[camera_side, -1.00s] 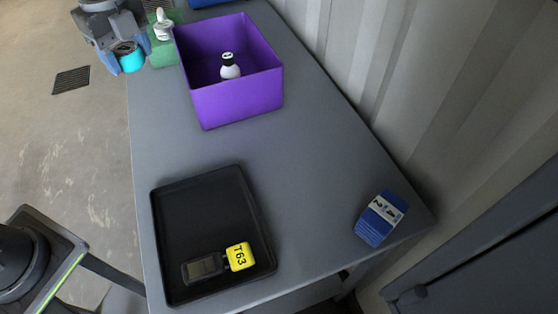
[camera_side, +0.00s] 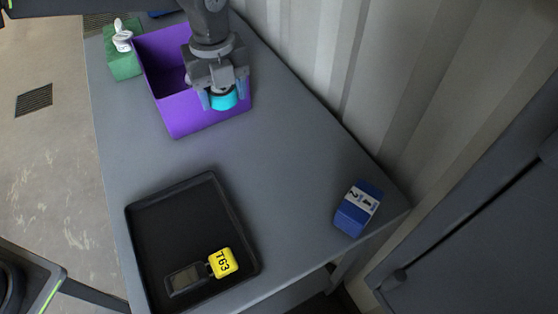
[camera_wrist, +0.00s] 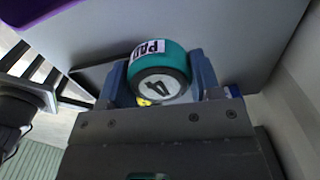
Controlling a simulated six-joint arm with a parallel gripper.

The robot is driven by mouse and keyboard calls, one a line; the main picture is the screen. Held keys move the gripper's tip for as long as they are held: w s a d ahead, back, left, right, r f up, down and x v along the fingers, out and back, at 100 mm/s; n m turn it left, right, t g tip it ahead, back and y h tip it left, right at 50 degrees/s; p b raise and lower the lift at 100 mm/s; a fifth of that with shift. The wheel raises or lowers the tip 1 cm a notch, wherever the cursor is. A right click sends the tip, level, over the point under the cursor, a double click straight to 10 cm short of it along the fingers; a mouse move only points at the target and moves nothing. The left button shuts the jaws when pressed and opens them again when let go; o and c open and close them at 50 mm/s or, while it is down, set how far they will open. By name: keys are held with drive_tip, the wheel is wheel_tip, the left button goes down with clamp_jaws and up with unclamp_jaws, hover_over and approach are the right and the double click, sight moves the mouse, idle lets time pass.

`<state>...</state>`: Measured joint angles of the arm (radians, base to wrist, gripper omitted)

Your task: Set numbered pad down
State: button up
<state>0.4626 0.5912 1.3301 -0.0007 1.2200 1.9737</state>
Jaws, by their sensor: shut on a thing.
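The numbered pad (camera_side: 224,100) is a teal round puck. In the wrist view the pad (camera_wrist: 165,58) shows a white end face with a "4" and a partly readable white label on its side. My gripper (camera_side: 224,96) is shut on it, with a blue finger on either side; the fingers also show in the wrist view (camera_wrist: 158,75). In the side view, the gripper and pad overlap the near right part of the purple box (camera_side: 190,115). I cannot tell how high the pad is held.
A black tray (camera_side: 165,225) holds a dark key fob (camera_side: 187,278) with a yellow "T63" tag (camera_side: 222,262). A blue box (camera_side: 357,208) sits near the right corner. The middle of the grey table (camera_side: 265,160) is clear.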

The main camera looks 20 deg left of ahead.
hover_over(279, 164)
wheel_tip(279, 164, down, 7)
drive_tip(key=shift+f, duration=2.2)
drive_tip(key=shift+f, duration=0.2)
drive_tip(key=o, duration=0.9)
wheel_tip(279, 164, up, 12)
drive_tip(key=shift+r, duration=0.25)
